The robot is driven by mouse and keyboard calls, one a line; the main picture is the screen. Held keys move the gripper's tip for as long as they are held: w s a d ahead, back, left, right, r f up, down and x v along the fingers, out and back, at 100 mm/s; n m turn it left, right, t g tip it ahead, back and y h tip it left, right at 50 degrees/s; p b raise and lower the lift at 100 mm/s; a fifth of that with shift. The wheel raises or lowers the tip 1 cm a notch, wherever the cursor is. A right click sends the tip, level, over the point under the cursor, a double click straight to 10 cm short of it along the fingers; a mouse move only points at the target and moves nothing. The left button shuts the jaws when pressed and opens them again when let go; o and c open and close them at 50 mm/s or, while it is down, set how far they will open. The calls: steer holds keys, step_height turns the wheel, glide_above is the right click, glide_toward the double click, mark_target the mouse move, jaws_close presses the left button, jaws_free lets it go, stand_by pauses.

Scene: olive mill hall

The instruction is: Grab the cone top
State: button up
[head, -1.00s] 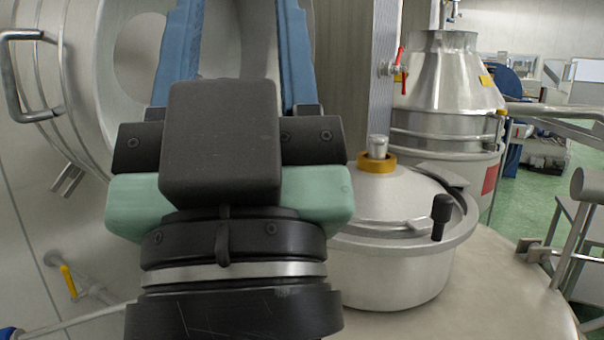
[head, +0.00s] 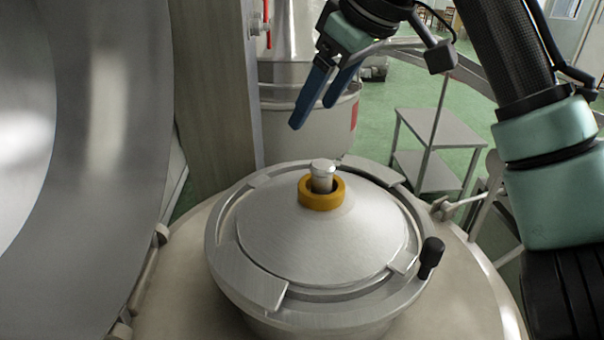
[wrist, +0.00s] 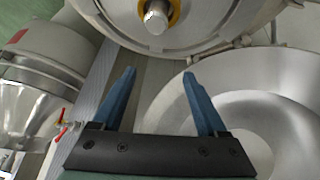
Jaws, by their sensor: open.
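The cone top (head: 310,235) is a shallow brushed-metal cone lid on a round vessel. A short metal knob (head: 322,175) rises from its centre, with a yellow-orange ring (head: 321,198) around the knob's base. In the wrist view the knob (wrist: 155,20) and ring (wrist: 174,14) show at the top edge, beyond the fingertips. My gripper (head: 312,112) has blue fingers and is open and empty. In the head view it appears above the lid, tilted down to the left, apart from the knob. Both fingers (wrist: 160,75) show spread in the wrist view.
A black handle (head: 431,256) stands up at the lid's right rim. A large metal drum (head: 85,130) fills the left, beside a grey post (head: 215,90). A metal vessel (head: 300,125) stands behind. A grey step stand (head: 440,150) is at the back right.

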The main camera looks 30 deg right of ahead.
steer(key=s+d+r+g, duration=0.1)
steer(key=s+d, duration=0.2)
steer(key=p, duration=0.2)
glide_above(324, 164)
steer(key=s, duration=0.2)
steer(key=shift+m+g, duration=0.3)
steer(key=f, duration=0.6)
steer(key=shift+d+f, duration=0.3)
steer(key=shift+f, duration=0.1)
steer(key=shift+p+x, duration=1.15)
steer(key=shift+x, duration=1.5)
steer(key=shift+s, duration=0.1)
jaws_close()
steer(key=shift+r, duration=0.15)
